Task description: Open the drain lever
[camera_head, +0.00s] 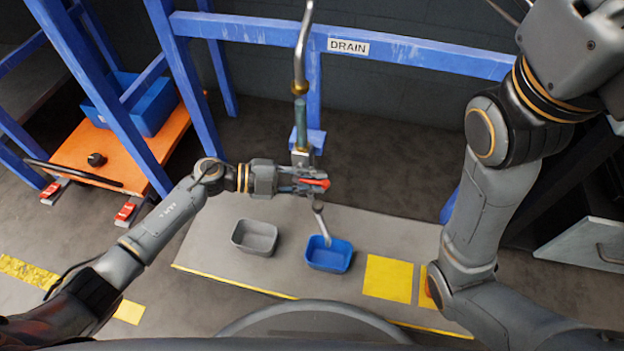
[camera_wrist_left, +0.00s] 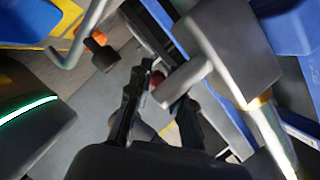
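The drain lever (camera_head: 316,184) shows as a small red handle on the valve (camera_head: 301,157), under the DRAIN sign (camera_head: 348,47). My left gripper (camera_head: 300,181) is at the lever, reaching in from the left. In the left wrist view its two dark fingers (camera_wrist_left: 160,112) stand apart, with a bit of the red lever (camera_wrist_left: 158,80) near the tips. The grey valve body (camera_wrist_left: 232,45) and its stub are just beyond. Whether the fingers touch the lever cannot be told. My right gripper is out of view; only its arm shows at the right.
A bent spout (camera_head: 319,226) runs down from the valve to a blue bin (camera_head: 329,262). A grey bin (camera_head: 255,237) stands left of it on the grey platform (camera_head: 215,236). Blue frame posts stand behind. An orange cart (camera_head: 75,155) with a blue crate (camera_head: 150,105) is at the left.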

